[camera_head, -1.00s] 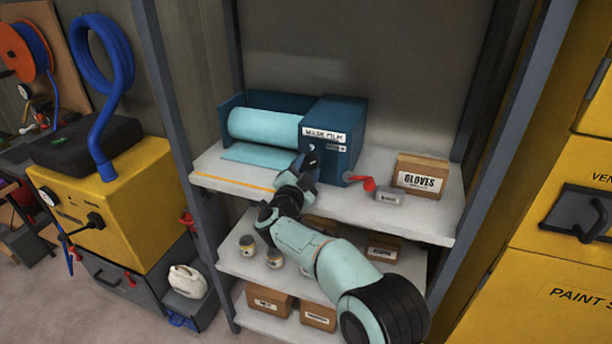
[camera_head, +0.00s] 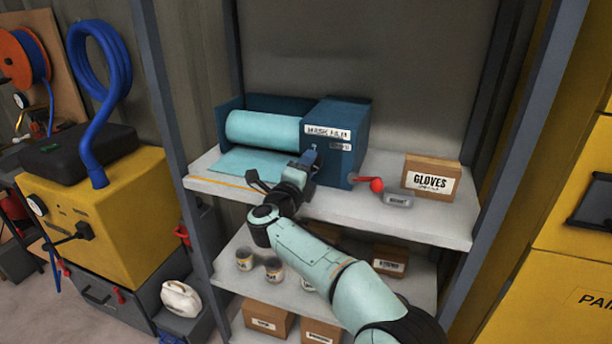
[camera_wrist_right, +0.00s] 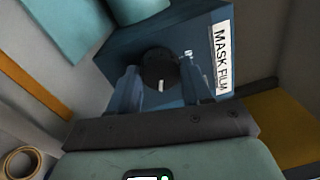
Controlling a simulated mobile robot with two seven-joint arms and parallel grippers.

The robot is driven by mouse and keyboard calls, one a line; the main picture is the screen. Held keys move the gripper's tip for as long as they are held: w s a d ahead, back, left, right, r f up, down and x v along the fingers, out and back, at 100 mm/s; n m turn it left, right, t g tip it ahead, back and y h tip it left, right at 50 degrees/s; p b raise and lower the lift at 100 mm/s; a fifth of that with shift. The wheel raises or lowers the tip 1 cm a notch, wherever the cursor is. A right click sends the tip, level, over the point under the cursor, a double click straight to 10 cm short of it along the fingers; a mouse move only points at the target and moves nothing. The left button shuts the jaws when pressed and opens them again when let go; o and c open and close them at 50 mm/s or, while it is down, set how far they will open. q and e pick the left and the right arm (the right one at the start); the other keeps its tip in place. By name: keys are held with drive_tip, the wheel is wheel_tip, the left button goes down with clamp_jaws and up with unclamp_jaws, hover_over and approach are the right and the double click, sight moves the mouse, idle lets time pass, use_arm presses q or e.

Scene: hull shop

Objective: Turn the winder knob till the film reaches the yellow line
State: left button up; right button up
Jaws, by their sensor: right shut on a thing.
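The blue film dispenser (camera_head: 340,125), labelled MASK FILM, stands on the upper shelf with a pale blue film roll (camera_head: 262,130) on its left. A film sheet (camera_head: 250,166) lies out flat toward the yellow line (camera_head: 228,184). In the right wrist view a strip of bare shelf separates the film (camera_wrist_right: 62,28) from the yellow line (camera_wrist_right: 32,88). The black winder knob (camera_wrist_right: 158,66), with a white mark pointing down in that view, sits between the fingers of my right gripper (camera_head: 305,166), which is shut on it. My left gripper is not in view.
Shelf uprights flank both sides. Tins (camera_head: 274,268) and boxes fill lower shelves. A yellow machine (camera_head: 100,205) stands left.

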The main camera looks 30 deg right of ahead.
drive_tip(key=m+b, duration=0.4)
drive_tip(key=m, duration=0.4)
drive_tip(key=shift+m+b, duration=0.3)
drive_tip(key=shift+b, duration=0.05)
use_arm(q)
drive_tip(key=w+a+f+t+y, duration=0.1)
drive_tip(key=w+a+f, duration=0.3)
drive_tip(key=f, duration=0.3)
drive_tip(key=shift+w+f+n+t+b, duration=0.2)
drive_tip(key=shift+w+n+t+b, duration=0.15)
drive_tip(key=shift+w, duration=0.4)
use_arm(e)
drive_tip(key=shift+r+m+g, duration=0.2)
drive_tip(key=shift+m+g, duration=0.2)
drive_tip(key=shift+m, duration=0.3)
drive_tip(key=o, duration=1.1)
drive_tip(key=shift+c, duration=0.2)
